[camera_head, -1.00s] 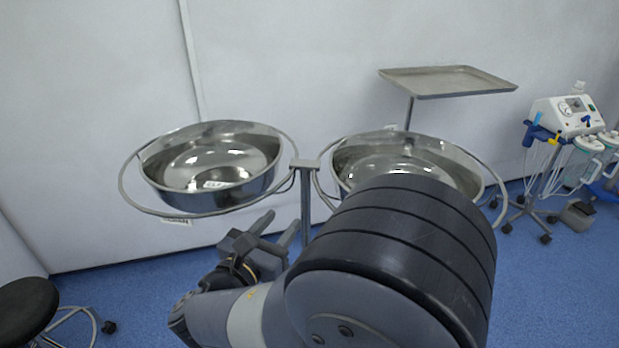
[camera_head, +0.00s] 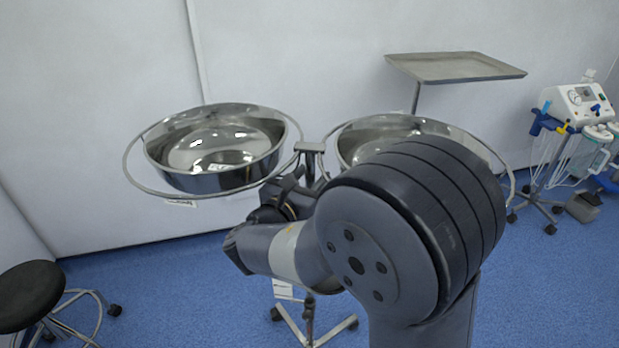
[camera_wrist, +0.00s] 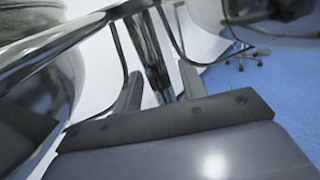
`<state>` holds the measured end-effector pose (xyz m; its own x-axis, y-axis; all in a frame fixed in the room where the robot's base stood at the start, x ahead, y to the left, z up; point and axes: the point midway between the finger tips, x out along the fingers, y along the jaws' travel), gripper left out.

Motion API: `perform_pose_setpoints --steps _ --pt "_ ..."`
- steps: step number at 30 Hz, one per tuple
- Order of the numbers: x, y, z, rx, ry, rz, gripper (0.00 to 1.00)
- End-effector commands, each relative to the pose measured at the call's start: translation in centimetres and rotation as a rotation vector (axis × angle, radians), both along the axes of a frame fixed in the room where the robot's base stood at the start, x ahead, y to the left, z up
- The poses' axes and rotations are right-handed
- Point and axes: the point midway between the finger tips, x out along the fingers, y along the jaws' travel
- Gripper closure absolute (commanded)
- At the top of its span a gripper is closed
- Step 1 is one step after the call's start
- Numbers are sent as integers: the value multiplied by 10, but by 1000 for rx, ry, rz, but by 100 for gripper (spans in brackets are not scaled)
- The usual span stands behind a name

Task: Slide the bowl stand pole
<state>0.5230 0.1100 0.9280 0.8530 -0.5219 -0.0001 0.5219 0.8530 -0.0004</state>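The bowl stand has a metal pole (camera_head: 311,164) with a flat cap, between two ring-held steel bowls. The left bowl (camera_head: 215,165) is in full view; the right bowl (camera_head: 365,135) is partly behind my arm. My gripper (camera_head: 297,178) is at the pole just below the cap, seen from behind and partly hidden by my wrist. In the wrist view my gripper (camera_wrist: 160,72) has its two fingers apart, with the pole (camera_wrist: 152,55) between them. There is visible space beside the pole, and I see no firm contact.
The stand's wheeled base (camera_head: 312,325) is on the blue floor. A steel tray table (camera_head: 455,67) stands behind right, and a wheeled medical device (camera_head: 575,105) farther right. A black stool (camera_head: 30,295) is at lower left. A white wall (camera_head: 90,100) is close behind the bowls.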

Motion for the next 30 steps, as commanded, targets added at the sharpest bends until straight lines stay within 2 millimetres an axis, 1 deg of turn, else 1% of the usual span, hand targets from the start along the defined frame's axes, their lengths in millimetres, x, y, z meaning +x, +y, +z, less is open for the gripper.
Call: perform_pose_setpoints --steps 4,18,19,28,30 --pt "0 0 0 0 0 0 60" --pt "0 0 0 0 0 -1 99" --pt "0 0 0 0 0 -1 100" --pt "0 0 0 0 0 -1 100" --pt "0 0 -4 0 0 -1 100"
